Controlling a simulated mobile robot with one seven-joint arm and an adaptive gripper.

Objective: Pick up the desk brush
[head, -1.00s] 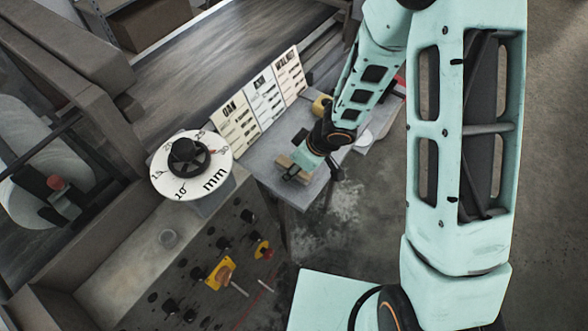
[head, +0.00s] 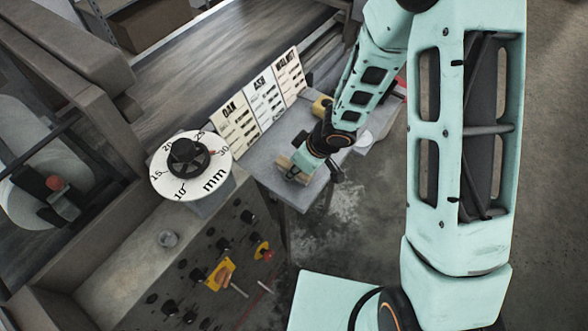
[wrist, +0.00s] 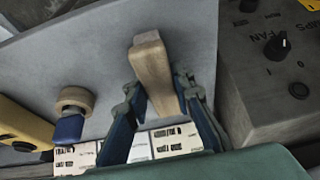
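A pale wooden piece, which I take to be the desk brush (wrist: 152,62), lies on the grey table (wrist: 225,50). In the wrist view its narrower end reaches down between my fingers; no bristles show. In the head view only a small tan part of the brush (head: 283,162) shows beside my gripper (head: 297,175), which is low over the table's near end. In the wrist view my gripper (wrist: 158,88) is open, with one blue finger on each side of the wood. Narrow gaps seem to show; I cannot tell whether either finger touches it.
A wooden ring on a blue part (wrist: 75,103) and a yellow object (wrist: 22,125) lie to the left in the wrist view. OAK, ASH and WALNUT cards (head: 264,98) stand along the table's back. A white mm dial (head: 163,182) is left of the table. A control box (wrist: 275,85) stands close right.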

